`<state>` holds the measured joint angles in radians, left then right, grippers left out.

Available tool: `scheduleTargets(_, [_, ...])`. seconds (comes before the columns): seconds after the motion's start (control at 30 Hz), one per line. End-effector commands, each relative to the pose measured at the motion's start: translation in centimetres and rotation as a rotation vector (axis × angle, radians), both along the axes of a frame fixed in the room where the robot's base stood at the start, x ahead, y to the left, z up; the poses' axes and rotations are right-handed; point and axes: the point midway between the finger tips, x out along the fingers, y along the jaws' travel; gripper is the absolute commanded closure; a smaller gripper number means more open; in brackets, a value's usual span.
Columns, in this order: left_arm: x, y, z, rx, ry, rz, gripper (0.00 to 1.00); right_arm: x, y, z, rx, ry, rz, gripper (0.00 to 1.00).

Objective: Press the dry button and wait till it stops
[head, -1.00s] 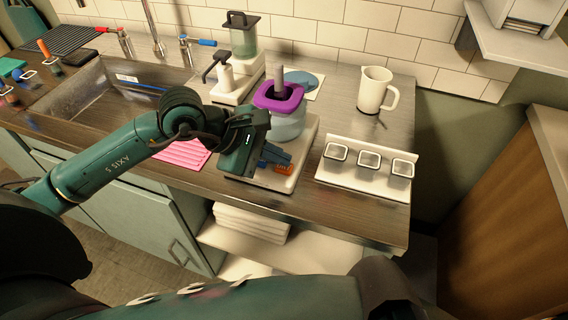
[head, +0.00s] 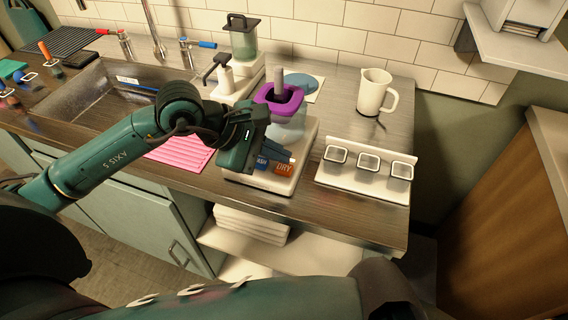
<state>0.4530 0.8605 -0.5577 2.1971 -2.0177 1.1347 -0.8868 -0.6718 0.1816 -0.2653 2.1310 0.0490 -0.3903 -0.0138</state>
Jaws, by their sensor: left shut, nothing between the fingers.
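The orange dry button (head: 284,169), with "DRY" on it, is on the front of a white machine (head: 311,138). A blue button (head: 262,163), partly covered, is left of it. A clear container (head: 291,128) with a purple rim (head: 279,100) stands on the machine, with a grey upright piece in its opening. My left gripper (head: 279,152) is shut and empty, in front of the container and just above the buttons in the picture. I cannot tell whether it touches the dry button. My right gripper is out of view.
A white rack with three square holders (head: 368,159) is to the right, with a cream mug (head: 374,92) behind. A pink ribbed mat (head: 178,152) and a sink (head: 105,92) are to the left.

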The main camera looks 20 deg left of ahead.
Motion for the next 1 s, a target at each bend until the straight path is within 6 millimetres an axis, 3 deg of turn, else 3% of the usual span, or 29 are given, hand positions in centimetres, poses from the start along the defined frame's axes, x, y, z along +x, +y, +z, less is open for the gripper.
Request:
scheduleTargets(0.27, [0.0, 0.0, 0.2, 0.0, -0.001, 0.001, 1.0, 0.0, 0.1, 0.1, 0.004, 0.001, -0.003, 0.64])
scheduleTargets(0.73, [0.0, 0.0, 4.6, 0.001, -0.003, 0.0, 1.0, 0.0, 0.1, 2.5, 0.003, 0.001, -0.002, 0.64])
scheduleTargets(1.0, [0.0, 0.0, 5.0, 0.001, 0.0, 0.001, 1.0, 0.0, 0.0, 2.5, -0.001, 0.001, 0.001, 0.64])
